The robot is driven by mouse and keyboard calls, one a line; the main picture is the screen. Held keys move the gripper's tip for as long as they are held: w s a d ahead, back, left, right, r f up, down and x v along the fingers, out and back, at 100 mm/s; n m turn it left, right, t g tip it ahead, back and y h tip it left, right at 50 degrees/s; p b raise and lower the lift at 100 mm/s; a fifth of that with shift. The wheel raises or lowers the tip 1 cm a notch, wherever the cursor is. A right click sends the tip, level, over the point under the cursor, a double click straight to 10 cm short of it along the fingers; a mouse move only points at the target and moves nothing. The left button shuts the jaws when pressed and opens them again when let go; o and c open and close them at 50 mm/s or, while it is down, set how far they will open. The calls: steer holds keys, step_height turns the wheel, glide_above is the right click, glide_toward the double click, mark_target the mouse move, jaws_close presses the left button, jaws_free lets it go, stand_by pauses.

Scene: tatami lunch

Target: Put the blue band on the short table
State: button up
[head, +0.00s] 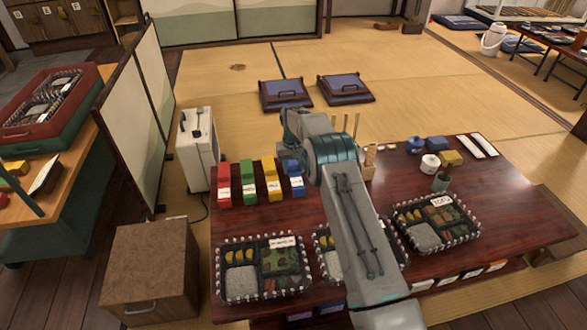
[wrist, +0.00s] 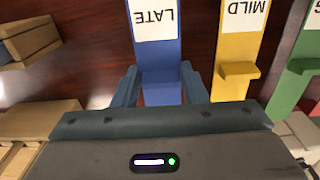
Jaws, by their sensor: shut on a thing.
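The blue band (wrist: 155,58), with a white label reading LATE, lies between the two fingers of my gripper (wrist: 161,80) in the wrist view. The fingers are shut on it at its raised near part. In the head view the blue band (head: 297,186) is at the right end of a row of coloured bands on the dark red low table (head: 350,215). My arm hides the gripper's fingers there. I cannot tell whether the band touches the table top.
The yellow band (head: 272,181), green band (head: 248,185) and red band (head: 223,186) stand left of the blue one. Lunch boxes (head: 222,296) line the near edge. A wooden cabinet (head: 150,270), white heater (head: 196,150) and folding screen (head: 140,110) stand left. Another table (head: 545,38) is far right.

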mark_target(294, 166)
steer(key=shift+f, duration=0.1)
steer(key=o, duration=0.9)
steer(key=shift+o, duration=0.2)
step_height(294, 166, up, 13)
steer(key=p, duration=0.4)
steer(key=s+d+r, duration=0.5)
steer(key=s+r, duration=0.2)
steer(key=r, duration=0.3)
steer(key=s+d+r+m, duration=0.1)
steer(key=s+d+r, duration=0.3)
steer(key=s+r, duration=0.5)
steer(key=s+d+f, duration=0.1)
steer(key=s+d, duration=0.1)
steer(key=s, duration=1.2)
steer(key=s+d+f+m+t, duration=0.1)
steer(key=s+d+f, duration=0.1)
steer(key=s, duration=1.3)
steer(key=shift+d+f, duration=0.25)
steer(key=shift+d, duration=0.6)
